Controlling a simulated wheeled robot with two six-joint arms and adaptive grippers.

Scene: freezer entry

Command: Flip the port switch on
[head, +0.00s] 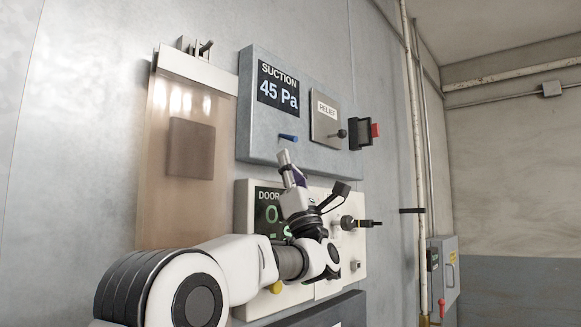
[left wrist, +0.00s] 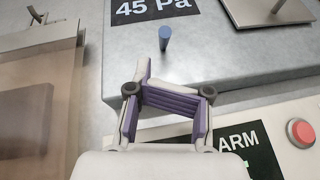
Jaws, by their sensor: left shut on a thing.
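The blue switch lever (head: 288,137) sticks out from the lower edge of the grey panel (head: 253,140) with the "SUCTION 45 Pa" display. In the left wrist view the blue lever (left wrist: 165,38) stands just beyond my fingertips, with a small gap in the picture. My left gripper (head: 287,164) points up just below the lever. In the left wrist view my left gripper (left wrist: 150,72) has its purple-padded fingers drawn together. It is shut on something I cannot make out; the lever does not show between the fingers. My right gripper is not in view.
A "RELIEF" plate (head: 327,121) and a red-ended black part (head: 364,132) stick out on the right. Below is a cream door alarm panel (head: 243,222), with a red button (left wrist: 301,132) in the wrist view. A translucent strip (head: 160,205) hangs left. Pipes (head: 424,150) run right.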

